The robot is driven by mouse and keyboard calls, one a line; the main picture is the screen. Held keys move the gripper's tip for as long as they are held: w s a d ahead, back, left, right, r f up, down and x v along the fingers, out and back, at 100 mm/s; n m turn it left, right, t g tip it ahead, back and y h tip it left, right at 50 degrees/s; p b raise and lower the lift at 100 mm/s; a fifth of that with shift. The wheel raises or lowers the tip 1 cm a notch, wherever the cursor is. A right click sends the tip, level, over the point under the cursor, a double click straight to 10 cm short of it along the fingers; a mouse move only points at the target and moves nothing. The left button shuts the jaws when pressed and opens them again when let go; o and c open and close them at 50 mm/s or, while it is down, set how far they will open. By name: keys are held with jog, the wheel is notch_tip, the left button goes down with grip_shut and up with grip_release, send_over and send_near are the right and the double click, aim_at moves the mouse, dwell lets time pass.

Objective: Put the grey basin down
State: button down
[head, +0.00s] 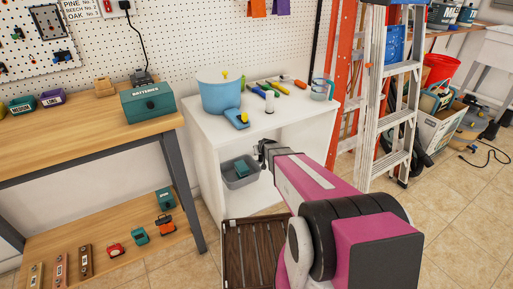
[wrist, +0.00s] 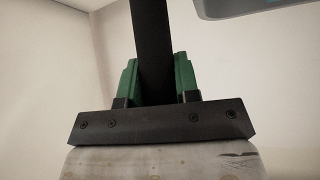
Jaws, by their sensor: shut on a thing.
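The grey basin (head: 240,181) is inside the open white cabinet, low and left of centre in the head view. A small teal block (head: 242,168) is in it. I cannot tell whether its base touches the cabinet floor. My gripper (head: 261,155) is at the basin's right side, inside the cabinet opening. In the wrist view, my gripper's green fingers (wrist: 157,80) are shut on a dark upright bar, which seems to be part of the basin; its far end is cut off. A grey edge, probably of the basin, shows at the upper right.
The white cabinet (head: 178,125) has a blue bucket (head: 221,98), a jug (head: 322,90) and tools on top. A workbench (head: 75,128) stands at left, a ladder (head: 398,100) at right. A brown slatted crate (head: 249,250) sits in front on the floor.

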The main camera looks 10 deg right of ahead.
aim_at(260, 159)
jog(key=shift+w+f, duration=0.15)
jog(key=shift+f, duration=3.8)
jog(key=c, duration=0.8)
grip_release()
jog(key=v, duration=1.1)
